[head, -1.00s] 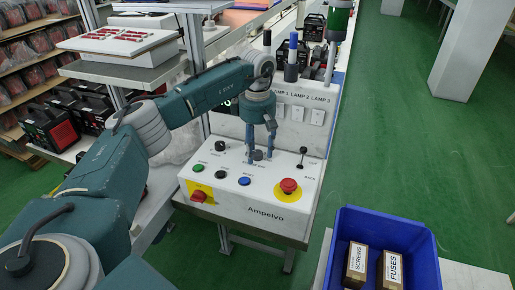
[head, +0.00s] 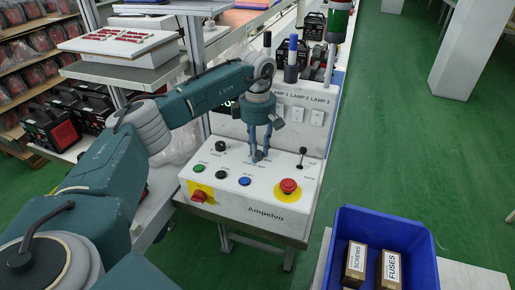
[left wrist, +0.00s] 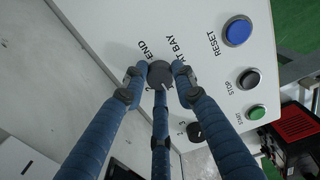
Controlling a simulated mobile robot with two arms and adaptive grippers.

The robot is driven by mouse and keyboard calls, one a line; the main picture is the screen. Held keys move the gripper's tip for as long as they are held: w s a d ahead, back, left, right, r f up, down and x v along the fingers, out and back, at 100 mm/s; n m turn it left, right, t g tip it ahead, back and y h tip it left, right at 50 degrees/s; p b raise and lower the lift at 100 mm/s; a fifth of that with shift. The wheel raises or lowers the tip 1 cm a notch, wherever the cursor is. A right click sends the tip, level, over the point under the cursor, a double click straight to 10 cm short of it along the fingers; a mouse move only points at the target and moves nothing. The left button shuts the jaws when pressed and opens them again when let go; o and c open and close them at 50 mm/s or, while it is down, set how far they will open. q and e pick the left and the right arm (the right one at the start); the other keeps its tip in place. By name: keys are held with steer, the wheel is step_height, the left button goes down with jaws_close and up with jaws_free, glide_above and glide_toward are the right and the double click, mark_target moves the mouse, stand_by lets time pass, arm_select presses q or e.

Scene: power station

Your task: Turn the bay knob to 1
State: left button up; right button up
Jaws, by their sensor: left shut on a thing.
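The bay knob (left wrist: 160,73) is a small dark round knob with a white pointer mark on the white panel. In the left wrist view it sits between my blue finger tips, beside lettering that includes "BAY" and "END". My left gripper (head: 260,157) is shut on this knob, fingers pointing down at the panel's upper middle in the head view. There the fingers mostly hide the knob. My right gripper is not in view.
The sloped panel (head: 235,203) also holds a green button (head: 199,168), black button (head: 220,174), blue button (head: 244,181), another black knob (head: 221,146), a lever (head: 301,155), a red switch (head: 198,195) and a red mushroom button (head: 288,186). A blue crate (head: 338,225) stands at right.

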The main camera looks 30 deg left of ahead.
arm_select(q)
steer(key=o, duration=1.2)
steer(key=shift+c, duration=0.2)
steer(key=shift+r, duration=0.15)
step_height(320, 180, up, 12)
steer(key=shift+f, duration=0.2)
